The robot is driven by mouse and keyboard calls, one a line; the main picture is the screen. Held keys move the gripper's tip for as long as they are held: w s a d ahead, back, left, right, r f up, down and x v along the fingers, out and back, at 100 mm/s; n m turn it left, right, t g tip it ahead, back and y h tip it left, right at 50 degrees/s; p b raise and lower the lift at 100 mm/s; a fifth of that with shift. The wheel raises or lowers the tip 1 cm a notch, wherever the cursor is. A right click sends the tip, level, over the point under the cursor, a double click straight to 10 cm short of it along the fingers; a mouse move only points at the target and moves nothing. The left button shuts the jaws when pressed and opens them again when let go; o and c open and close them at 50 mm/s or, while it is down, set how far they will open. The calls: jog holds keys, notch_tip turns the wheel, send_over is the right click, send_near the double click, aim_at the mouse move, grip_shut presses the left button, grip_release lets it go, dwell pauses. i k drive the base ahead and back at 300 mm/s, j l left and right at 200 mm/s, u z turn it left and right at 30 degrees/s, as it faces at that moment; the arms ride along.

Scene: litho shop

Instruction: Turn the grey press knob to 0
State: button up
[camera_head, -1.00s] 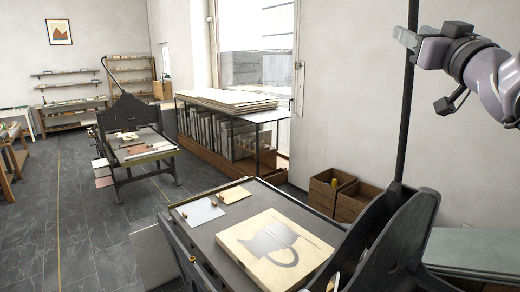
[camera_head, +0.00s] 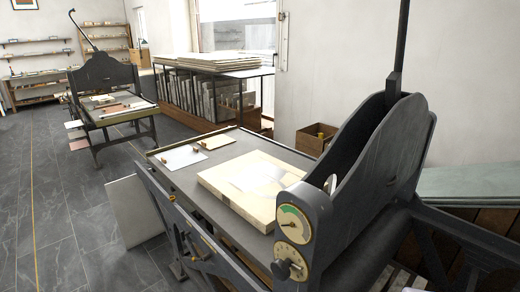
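The near press (camera_head: 345,190) is dark, with a tall end frame at the right of the picture. On the near side of this frame is a dark plate with two round faces. The upper face is a gauge (camera_head: 293,223) with a green sector. The lower face is a cream dial (camera_head: 291,261), and a dark grey knob (camera_head: 281,268) sits in front of it. The dial's marks are too small to read, so I cannot tell where the knob points.
A pale stone slab (camera_head: 245,185) lies on the press bed (camera_head: 200,190), with small sheets behind it. A second press (camera_head: 105,85) stands at the back left. Racks and a wooden crate (camera_head: 316,140) line the wall. The tiled floor at left is clear.

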aim_at(281, 269)
jog(key=j+z, duration=0.35)
jog(key=k+j+z, duration=0.1)
jog(key=z, duration=0.25)
